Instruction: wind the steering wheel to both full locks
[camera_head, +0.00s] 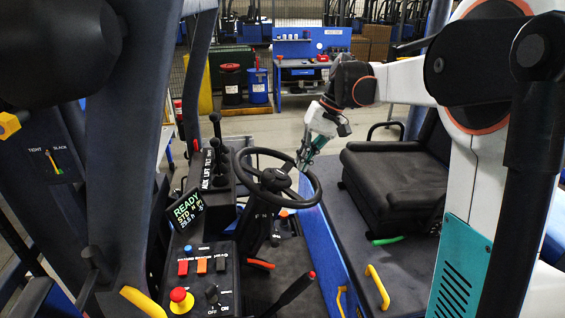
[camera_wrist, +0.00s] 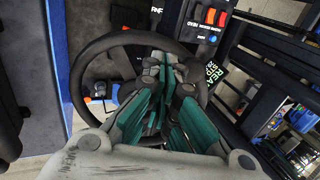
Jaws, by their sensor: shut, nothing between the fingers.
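The black steering wheel (camera_head: 246,180) stands on its column in the middle of the forklift cab in the head view. It also shows in the wrist view (camera_wrist: 92,62), with its rim running around behind my gripper. My gripper (camera_head: 303,158) reaches down to the upper right side of the rim in the head view. In the wrist view my gripper (camera_wrist: 167,72), with teal finger pads, is shut and empty, and it lies in front of the wheel's middle. The fingers hide the hub and part of the rim. I cannot tell whether they touch the wheel.
A black seat (camera_head: 392,180) is right of the wheel. A display (camera_head: 186,208) reading READY and a switch panel (camera_head: 205,270) with a red stop button (camera_head: 179,296) are at left. A lever (camera_head: 290,292) and yellow handle (camera_head: 377,287) are in front.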

